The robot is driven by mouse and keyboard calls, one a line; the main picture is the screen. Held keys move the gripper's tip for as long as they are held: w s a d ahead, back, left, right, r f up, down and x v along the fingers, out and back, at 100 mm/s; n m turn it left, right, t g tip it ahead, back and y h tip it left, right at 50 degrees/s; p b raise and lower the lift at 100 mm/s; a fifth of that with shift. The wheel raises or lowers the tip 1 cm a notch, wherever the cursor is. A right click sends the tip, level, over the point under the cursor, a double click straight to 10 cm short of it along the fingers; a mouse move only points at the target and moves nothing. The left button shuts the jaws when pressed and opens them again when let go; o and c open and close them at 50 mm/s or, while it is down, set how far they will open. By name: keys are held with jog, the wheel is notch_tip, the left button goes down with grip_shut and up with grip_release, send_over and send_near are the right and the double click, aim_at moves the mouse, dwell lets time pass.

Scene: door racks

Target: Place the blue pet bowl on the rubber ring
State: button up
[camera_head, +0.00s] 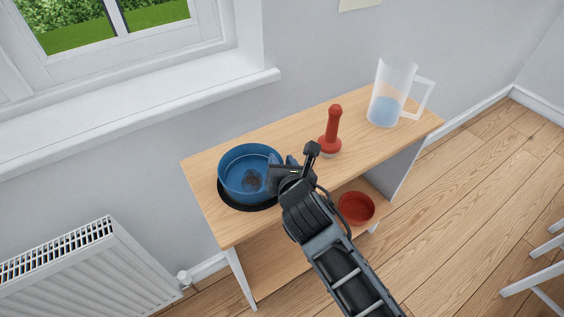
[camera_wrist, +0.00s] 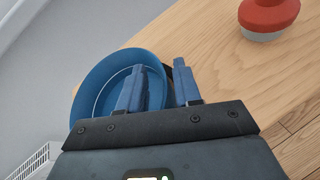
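The blue pet bowl (camera_head: 236,170) sits upright over the black rubber ring (camera_head: 240,206) at the left end of the wooden shelf top. Part of the ring shows below the bowl's near and left sides; the rest is hidden. My gripper (camera_head: 279,176) is at the bowl's right side. In the wrist view my gripper (camera_wrist: 160,88) straddles the wall of the bowl (camera_wrist: 92,94), one finger inside it and one outside. The fingers stand apart, with a gap beside the wall. Whether the bowl rests fully flat on the ring is hard to tell.
A red plunger-like object (camera_head: 331,134) stands mid-shelf, right of the bowl. A clear jug (camera_head: 390,88) with blue liquid stands at the right end. A red bowl (camera_head: 356,208) is on the lower shelf. A radiator (camera_head: 90,272) and windowsill (camera_head: 130,118) lie left.

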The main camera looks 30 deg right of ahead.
jog(key=v, duration=1.2)
jog(key=s+a+f+m+y, duration=0.2)
jog(key=s+a+m+y, duration=0.1)
jog(key=s+m, duration=1.15)
jog(key=s+d+r+m+t, duration=0.1)
jog(key=s+r+m, duration=0.3)
jog(key=s+m, duration=0.3)
jog(key=s+d+r+m+t+y, duration=0.1)
jog(key=s+d+r+m, duration=0.1)
jog(key=s+r+m, duration=0.2)
jog(key=s+m, duration=0.3)
jog(key=shift+s, duration=0.35)
